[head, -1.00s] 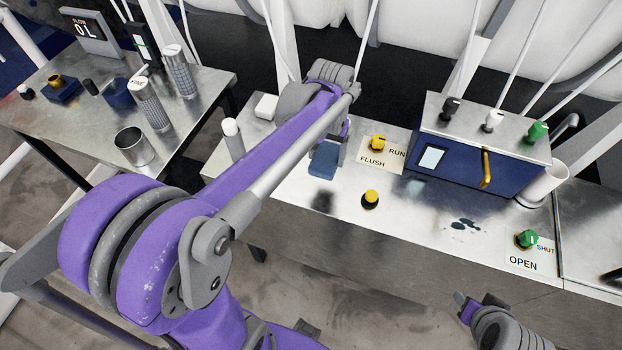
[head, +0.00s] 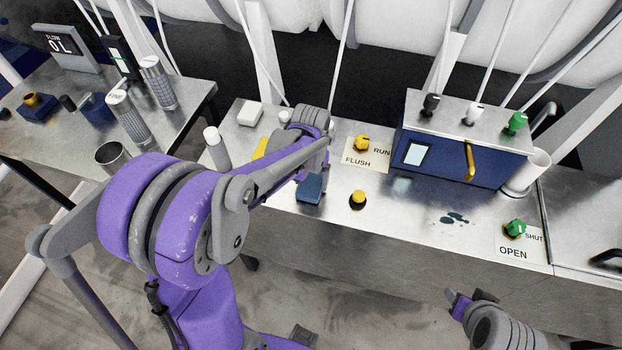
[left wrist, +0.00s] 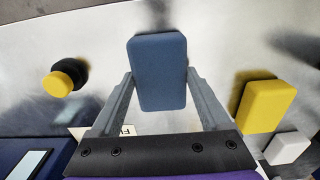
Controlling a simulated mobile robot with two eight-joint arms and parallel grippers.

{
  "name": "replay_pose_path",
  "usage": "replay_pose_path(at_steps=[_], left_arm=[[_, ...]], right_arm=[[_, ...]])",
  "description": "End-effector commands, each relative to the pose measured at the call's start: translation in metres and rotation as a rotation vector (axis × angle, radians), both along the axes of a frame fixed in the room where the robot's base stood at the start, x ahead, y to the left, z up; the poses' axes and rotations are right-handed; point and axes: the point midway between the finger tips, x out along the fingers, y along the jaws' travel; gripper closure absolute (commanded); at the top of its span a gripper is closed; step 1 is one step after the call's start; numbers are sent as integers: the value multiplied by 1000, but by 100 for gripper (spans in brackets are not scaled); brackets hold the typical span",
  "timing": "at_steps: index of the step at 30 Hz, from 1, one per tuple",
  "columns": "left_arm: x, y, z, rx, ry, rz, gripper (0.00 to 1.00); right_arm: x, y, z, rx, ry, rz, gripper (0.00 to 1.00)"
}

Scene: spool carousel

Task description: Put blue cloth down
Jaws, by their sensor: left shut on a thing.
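The blue cloth (head: 310,188) is a flat, rounded blue block low at the metal bench (head: 400,205). In the left wrist view the cloth (left wrist: 158,75) sits between the two grey fingers of my left gripper (left wrist: 158,95), which is shut on it. The head view does not make clear whether the cloth touches the bench top. In the head view my left gripper is largely hidden by its own purple arm. My right gripper (head: 468,297) is at the lower right, off the bench's front edge, with its fingers apart and empty.
A yellow button (head: 358,198) and the yellow FLUSH/RUN knob (head: 362,143) stand right of the cloth. A yellow block (head: 261,147), white block (head: 249,115) and white-capped bottle (head: 215,148) stand left. A blue box (head: 455,152) is farther right. Dark spots (head: 454,218) mark the bench.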

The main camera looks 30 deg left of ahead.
Motion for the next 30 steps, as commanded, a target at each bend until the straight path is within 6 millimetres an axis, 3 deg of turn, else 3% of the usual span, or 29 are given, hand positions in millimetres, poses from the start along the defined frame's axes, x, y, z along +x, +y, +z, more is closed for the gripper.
replay_pose_path(at_steps=[5,6,9,20,30], left_arm=[[-1,0,-5,0,1,0,72],[0,0,-4,0,1,0,15],[0,0,-3,0,0,0,0],[0,0,8,0,-1,0,0],[0,0,78,0,-1,0,0]], right_arm=[[-2,0,-5,0,4,0,50],[-2,0,-4,0,3,0,50],[-2,0,-4,0,3,0,50],[1,0,2,0,-2,0,50],[5,0,11,0,-10,0,50]])
